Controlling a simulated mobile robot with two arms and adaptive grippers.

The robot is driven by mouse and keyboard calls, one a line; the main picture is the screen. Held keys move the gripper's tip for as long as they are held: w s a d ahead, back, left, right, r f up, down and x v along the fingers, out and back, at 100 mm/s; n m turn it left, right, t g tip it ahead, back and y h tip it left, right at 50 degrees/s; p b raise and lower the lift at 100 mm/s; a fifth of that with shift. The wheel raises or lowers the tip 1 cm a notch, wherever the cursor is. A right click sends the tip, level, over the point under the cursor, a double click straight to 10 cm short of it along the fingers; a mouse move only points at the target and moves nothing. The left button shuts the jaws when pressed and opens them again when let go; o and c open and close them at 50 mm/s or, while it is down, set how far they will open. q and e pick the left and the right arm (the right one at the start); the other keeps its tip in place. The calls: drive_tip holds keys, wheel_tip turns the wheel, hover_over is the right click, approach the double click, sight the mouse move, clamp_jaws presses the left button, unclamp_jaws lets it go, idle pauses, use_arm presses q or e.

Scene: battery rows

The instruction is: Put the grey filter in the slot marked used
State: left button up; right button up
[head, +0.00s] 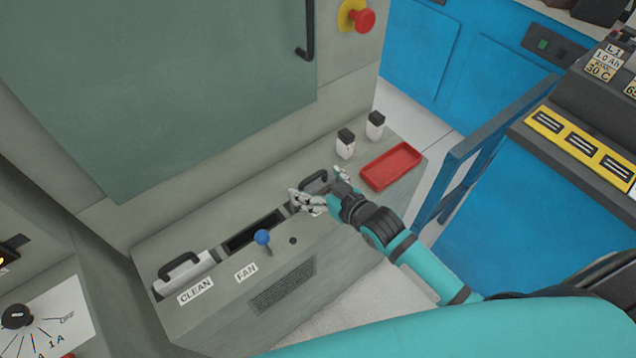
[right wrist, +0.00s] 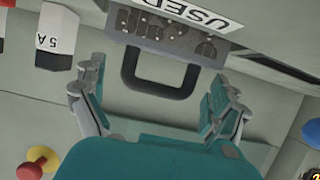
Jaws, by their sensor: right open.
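The grey filter (right wrist: 165,28), with a dark blotchy face and a black loop handle, sits behind the USED label (right wrist: 200,10) in the right wrist view. In the head view its dark handle (head: 315,182) shows beside my right gripper (head: 325,188). It seems to be at the slot marked used; how deep it sits is hidden. My right gripper is open, its fingers (right wrist: 158,88) on either side of the handle with gaps to it. A white filter with a black handle (head: 185,268) stands behind the CLEAN label. My left gripper is not in view.
An empty dark slot (head: 254,231) lies between the two filters, with a blue-knobbed lever (head: 263,237) in front. A red tray (head: 391,165) and two white black-topped blocks (head: 345,148) stand right of the gripper. The green cabinet door (head: 160,90) rises behind the ledge.

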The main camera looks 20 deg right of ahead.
drive_tip(key=shift+r, duration=0.1)
drive_tip(key=shift+s+d+r, duration=0.1)
drive_tip(key=shift+s, duration=0.1)
drive_tip(key=v, duration=1.1)
drive_tip(key=shift+s+r, duration=0.2)
drive_tip(key=shift+s, duration=0.05)
